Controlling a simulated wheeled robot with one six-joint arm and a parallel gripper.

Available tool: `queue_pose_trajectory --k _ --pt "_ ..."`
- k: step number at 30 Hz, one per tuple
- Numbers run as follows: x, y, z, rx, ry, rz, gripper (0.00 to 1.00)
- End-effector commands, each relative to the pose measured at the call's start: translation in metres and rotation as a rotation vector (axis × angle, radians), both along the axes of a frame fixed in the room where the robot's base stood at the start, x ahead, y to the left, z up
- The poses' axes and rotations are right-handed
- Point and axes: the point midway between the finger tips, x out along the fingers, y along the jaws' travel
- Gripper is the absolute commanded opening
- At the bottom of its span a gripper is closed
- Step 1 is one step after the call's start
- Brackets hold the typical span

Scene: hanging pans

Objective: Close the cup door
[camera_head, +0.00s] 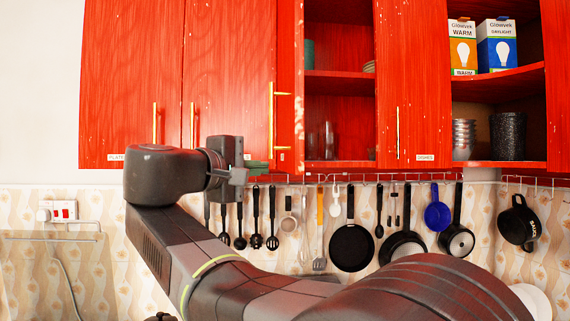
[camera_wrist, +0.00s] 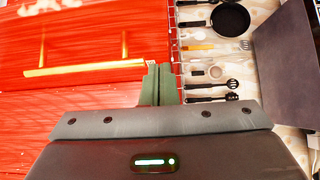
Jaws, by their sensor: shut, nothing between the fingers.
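The cup door (camera_head: 288,115) is red and stands swung open, seen nearly edge-on left of an open compartment, with its outer face turned left. Its long golden handle (camera_head: 272,120) sticks out to the left. My gripper (camera_head: 262,166) is shut and empty, at the door's lower edge, on its outer side and below the handle. In the wrist view, the door face (camera_wrist: 60,110) fills the left, with the handle (camera_wrist: 85,68) across it. The green fingertips (camera_wrist: 158,68) are together beside a small label near the door's bottom edge. I cannot tell whether they touch it.
The open compartment (camera_head: 340,75) has shelves with dishes and glasses. Closed red doors (camera_head: 130,80) are on the left. Pans (camera_head: 352,246) and utensils hang from a rail below. An open shelf at right holds bulb boxes (camera_head: 497,45) and cups.

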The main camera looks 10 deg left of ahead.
Motion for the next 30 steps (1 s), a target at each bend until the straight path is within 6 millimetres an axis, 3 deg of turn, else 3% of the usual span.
queue_pose_trajectory --k 3,9,24,30 --pt "0.004 -0.019 0.002 0.001 0.0 -0.003 0.0" --pt "0.009 -0.034 0.001 0.002 0.0 -0.002 0.0" --pt "0.011 -0.037 0.0 0.001 0.0 0.002 0.0" --pt "0.011 -0.048 0.0 0.001 -0.002 0.024 0.0"
